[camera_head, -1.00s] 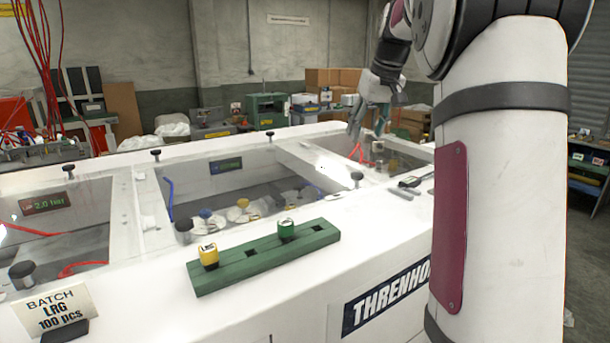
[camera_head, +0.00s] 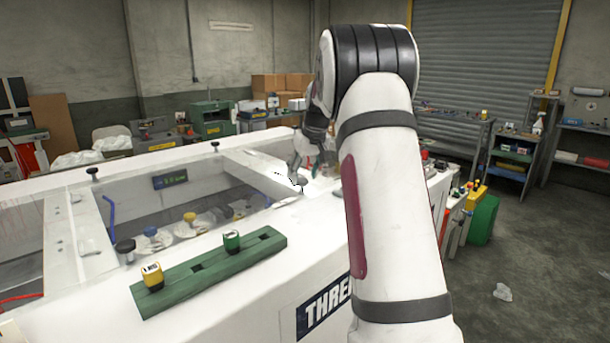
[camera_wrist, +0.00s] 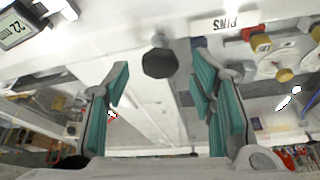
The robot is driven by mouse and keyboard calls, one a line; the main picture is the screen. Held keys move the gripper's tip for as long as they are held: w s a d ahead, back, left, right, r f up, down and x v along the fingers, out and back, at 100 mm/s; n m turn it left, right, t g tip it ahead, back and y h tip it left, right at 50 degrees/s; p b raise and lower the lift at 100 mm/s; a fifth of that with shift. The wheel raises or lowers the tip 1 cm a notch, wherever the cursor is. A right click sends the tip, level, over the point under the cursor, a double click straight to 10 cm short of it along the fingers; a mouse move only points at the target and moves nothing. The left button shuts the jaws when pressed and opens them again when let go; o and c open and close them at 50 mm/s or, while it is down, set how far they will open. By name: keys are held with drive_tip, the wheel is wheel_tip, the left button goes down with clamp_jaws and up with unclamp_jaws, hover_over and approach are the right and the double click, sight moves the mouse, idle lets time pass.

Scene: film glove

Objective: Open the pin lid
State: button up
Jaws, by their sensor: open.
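My gripper (camera_head: 298,178) is low over the white machine top, at the black knob on the near edge of the middle compartment. In the wrist view, my gripper (camera_wrist: 162,105) is open, its teal finger pads wide apart. A dark, many-sided knob (camera_wrist: 158,62) stands in the gap between the fingers, beyond the pads and touching neither. An upside-down "PINS" label (camera_wrist: 228,23) is to the right of the knob. The middle compartment (camera_head: 175,210) has a clear cover. My arm and fingers hide the right compartment in the head view.
A green block (camera_head: 215,272) holding a yellow-topped piece (camera_head: 152,275) and a green-topped piece (camera_head: 232,241) lies on the front ledge. Other black knobs (camera_head: 125,249) stand along the machine. A gauge reading "22 mm" (camera_wrist: 18,28) lies at the wrist view's upper left.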

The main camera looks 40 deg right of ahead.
drive_tip(key=shift+w+f, duration=0.25)
drive_tip(key=shift+f, duration=0.35)
